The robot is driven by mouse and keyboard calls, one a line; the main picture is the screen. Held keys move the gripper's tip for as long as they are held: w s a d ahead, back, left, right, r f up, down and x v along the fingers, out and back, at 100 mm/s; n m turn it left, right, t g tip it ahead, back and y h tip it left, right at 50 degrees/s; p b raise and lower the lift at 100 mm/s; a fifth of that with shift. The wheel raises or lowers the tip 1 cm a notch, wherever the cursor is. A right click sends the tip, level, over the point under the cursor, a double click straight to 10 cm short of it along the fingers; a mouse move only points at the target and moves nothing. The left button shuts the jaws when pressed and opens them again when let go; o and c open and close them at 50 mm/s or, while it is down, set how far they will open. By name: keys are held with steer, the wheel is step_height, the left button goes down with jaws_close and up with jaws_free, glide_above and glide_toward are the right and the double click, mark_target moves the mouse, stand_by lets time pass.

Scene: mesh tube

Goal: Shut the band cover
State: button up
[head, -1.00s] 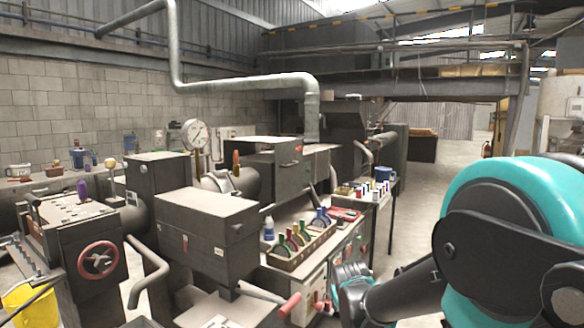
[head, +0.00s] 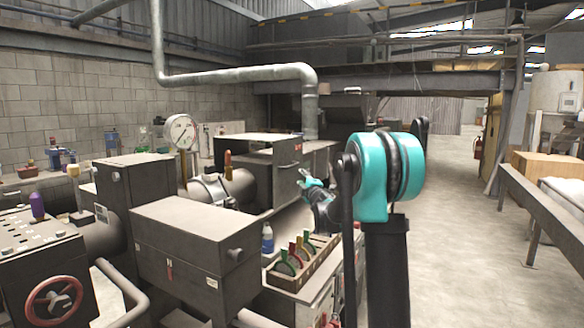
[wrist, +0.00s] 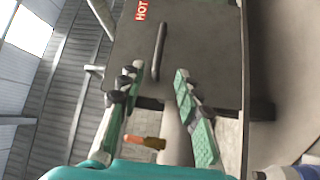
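A dark grey box-like cover (head: 286,172) with a small red label stands over the pipe-like barrel in the head view; I take it as the band cover. In the wrist view its dark panel (wrist: 205,50) fills the middle, with a red HOT label and a long bar handle (wrist: 159,52). I cannot tell how far open it is. My gripper (head: 312,181) is just right of the cover in the head view. In the wrist view my gripper (wrist: 158,76) is open, its green-padded fingers apart with the handle between them in the picture; contact does not show.
A pressure gauge (head: 181,131) and an orange-handled part (head: 228,160) stand left of the cover. A tray of coloured-handled tools (head: 300,262) and a blue-white bottle (head: 267,238) are below. Clear floor (head: 465,240) lies on the right.

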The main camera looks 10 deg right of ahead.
mark_target(292, 166)
steer(key=w, duration=0.5)
steer(key=w+a+r, duration=0.1)
steer(key=w, duration=0.4)
steer(key=w+a+r, duration=0.1)
steer(key=w, duration=0.5)
steer(key=shift+a, duration=0.2)
jaws_close()
